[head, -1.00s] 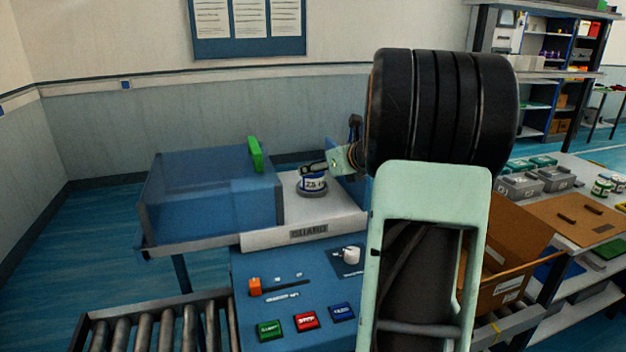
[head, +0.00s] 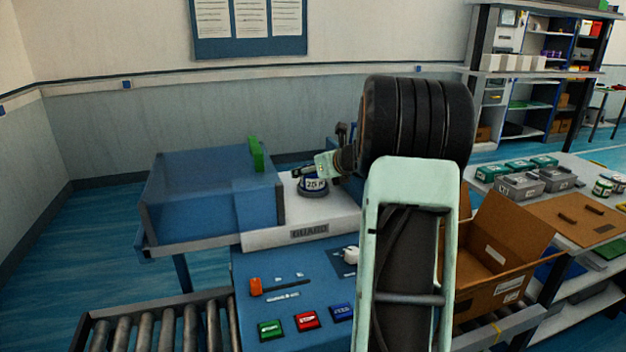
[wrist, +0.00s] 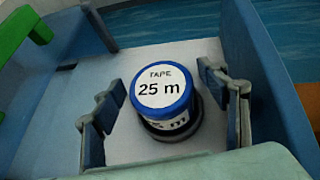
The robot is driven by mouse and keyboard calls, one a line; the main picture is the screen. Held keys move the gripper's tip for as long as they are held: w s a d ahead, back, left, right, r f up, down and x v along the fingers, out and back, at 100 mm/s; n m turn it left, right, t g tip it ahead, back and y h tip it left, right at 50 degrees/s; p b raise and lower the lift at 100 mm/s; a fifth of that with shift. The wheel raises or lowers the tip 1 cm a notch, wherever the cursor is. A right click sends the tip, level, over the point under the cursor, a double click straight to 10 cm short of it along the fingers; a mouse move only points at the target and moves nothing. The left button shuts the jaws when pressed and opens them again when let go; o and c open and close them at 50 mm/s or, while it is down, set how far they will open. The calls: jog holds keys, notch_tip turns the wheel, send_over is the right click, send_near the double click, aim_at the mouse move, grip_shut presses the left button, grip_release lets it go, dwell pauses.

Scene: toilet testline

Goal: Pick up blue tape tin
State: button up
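The blue tape tin (wrist: 160,92) has a blue rim and a white top label reading "TAPE 25 m". It stands upright on a dark round base on the pale machine surface. It also shows in the head view (head: 313,184), partly covered by my gripper. My gripper (wrist: 168,106) is open, with one finger on the left and one on the right of the tin. A gap shows between each finger and the tin. In the head view my gripper (head: 310,172) is over the tin from the right side.
A blue translucent guard (head: 210,200) with a green handle (head: 256,155) stands left of the tin. A blue panel with coloured buttons (head: 307,320) is in front. An open cardboard box (head: 500,255) and several grey and green tins (head: 520,186) lie to the right.

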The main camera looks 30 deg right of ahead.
jog(key=c, duration=1.3)
